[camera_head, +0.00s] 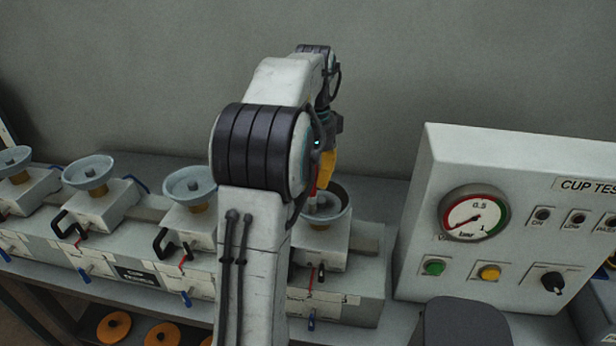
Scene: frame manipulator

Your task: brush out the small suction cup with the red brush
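My gripper (326,170) points down over the rightmost suction cup (340,212), a grey bowl-shaped cup with a dark inside on a pale block. My arm hides its left part. A narrow red piece shows below the yellow part of my gripper, at the cup; it may be the red brush, but most of it is hidden. I cannot tell whether the fingers are closed on it or whether it touches the cup. Three more grey cups stand in a row to the left: one near the arm (189,183), one further left (88,172) and one at the far left (15,161).
A white test panel (520,210) with a gauge (474,213), buttons and a knob stands on the right. Black clamp handles and blue levers stick out from the cup blocks. Orange discs (114,327) lie on a lower shelf. A plain wall is behind.

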